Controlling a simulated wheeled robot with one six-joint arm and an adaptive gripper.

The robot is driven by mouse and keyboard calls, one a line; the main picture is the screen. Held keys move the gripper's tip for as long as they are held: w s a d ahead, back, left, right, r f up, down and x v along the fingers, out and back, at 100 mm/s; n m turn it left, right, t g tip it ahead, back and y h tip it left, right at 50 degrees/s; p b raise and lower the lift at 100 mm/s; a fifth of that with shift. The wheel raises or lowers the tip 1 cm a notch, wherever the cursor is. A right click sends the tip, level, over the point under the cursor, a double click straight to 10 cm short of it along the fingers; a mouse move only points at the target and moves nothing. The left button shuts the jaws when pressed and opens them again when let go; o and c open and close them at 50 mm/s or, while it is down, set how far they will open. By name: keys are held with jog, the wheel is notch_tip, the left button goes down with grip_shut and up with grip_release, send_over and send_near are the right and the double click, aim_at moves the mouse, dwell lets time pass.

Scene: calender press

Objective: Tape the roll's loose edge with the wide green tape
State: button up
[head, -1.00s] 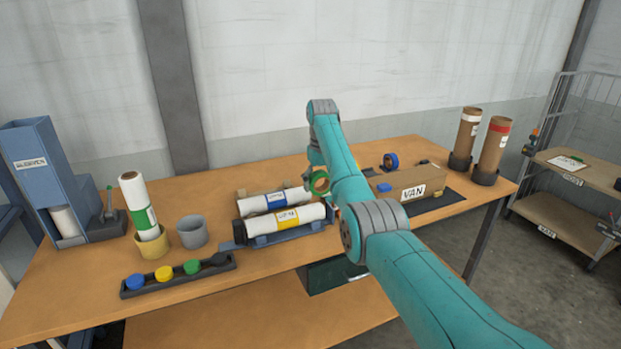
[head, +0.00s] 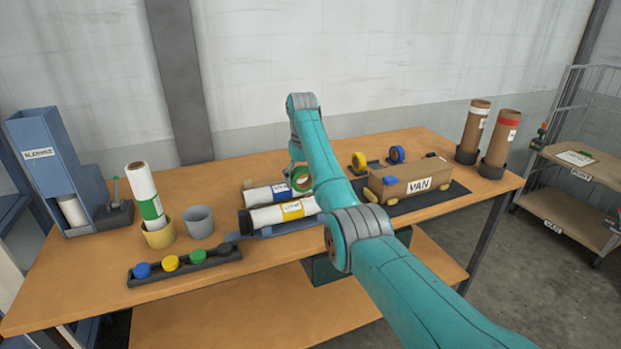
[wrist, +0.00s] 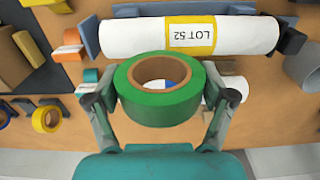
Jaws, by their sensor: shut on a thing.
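A wide green tape roll (wrist: 160,108) is held between the two fingers of my gripper (wrist: 158,100) in the wrist view. It also shows in the head view (head: 302,181), above the right end of two white rolls. The nearer roll has a yellow band marked LOT 52 (wrist: 115,38) and lies on a blue cradle (head: 285,229). The farther roll has a blue band (head: 265,195); in the wrist view the tape hides most of it, with some blue showing through the tape's core. I cannot make out a loose edge on either roll.
A VAN box (head: 405,184), a yellow tape (head: 359,162) and a blue tape (head: 397,154) are on the right. A cap tray (head: 185,272), grey cup (head: 198,220) and upright roll (head: 143,185) are on the left. Two brown tubes (head: 473,128) stand at the far right.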

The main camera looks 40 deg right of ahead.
aim_at(309, 188)
jog(key=shift+a+f, duration=0.2)
jog(key=shift+a, duration=0.05)
jog(key=shift+w+f, duration=0.1)
jog(key=shift+f, duration=1.4)
jog(key=shift+f, duration=0.25)
jog(key=shift+d, duration=0.25)
jog(key=shift+s+d, duration=0.25)
jog(key=shift+d, duration=0.05)
jog(key=shift+d, duration=0.2)
jog(key=shift+s+d, duration=0.2)
jog(key=shift+d, duration=0.2)
jog(key=shift+f, duration=0.1)
jog(key=shift+d, duration=0.15)
